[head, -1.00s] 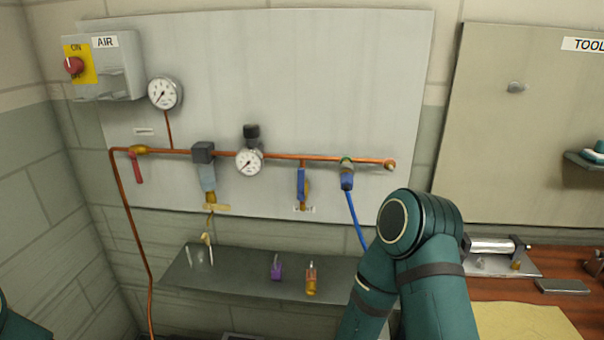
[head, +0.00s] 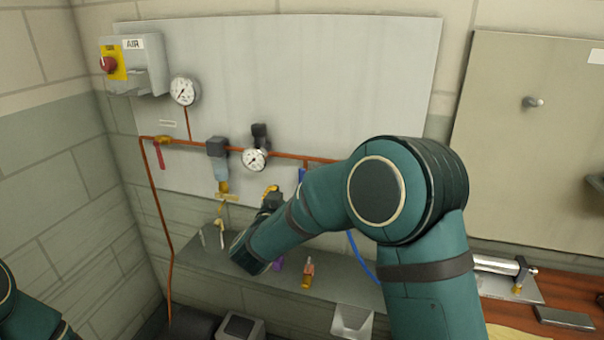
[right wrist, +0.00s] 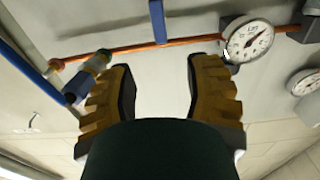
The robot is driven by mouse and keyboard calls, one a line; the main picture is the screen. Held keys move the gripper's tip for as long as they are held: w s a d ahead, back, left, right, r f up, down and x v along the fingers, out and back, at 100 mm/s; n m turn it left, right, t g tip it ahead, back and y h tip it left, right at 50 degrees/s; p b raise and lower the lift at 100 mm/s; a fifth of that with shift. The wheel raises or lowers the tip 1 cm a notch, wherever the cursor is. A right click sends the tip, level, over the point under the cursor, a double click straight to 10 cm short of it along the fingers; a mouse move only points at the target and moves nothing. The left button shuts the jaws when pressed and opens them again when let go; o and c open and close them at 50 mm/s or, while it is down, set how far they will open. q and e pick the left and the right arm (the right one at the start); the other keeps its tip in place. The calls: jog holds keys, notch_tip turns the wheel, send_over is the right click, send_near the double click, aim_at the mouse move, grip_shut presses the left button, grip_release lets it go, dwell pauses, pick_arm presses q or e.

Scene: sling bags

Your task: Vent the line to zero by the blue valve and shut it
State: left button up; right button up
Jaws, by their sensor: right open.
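The blue valve's lever (head: 302,174) hangs down from the copper pipe and is mostly hidden behind my right arm in the head view. In the right wrist view the blue lever (right wrist: 158,20) shows beyond the fingertips, roughly in line with the gap. My right gripper (head: 271,190) is near the board, left of the lever and below the small gauge (head: 254,159). In the wrist view the right gripper (right wrist: 160,78) is open and empty, apart from the lever. The gauge dial (right wrist: 248,40) also shows there; its reading is too small to tell. My left gripper is out of view.
The filter (head: 220,172) hangs left of my gripper. A blue hose coupling (right wrist: 85,82) is near one finger in the wrist view. A shelf (head: 335,272) with small tags lies below.

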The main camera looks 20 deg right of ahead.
aim_at(302, 175)
jog(key=x, duration=1.1)
jog(key=shift+w+d, duration=0.2)
grip_shut()
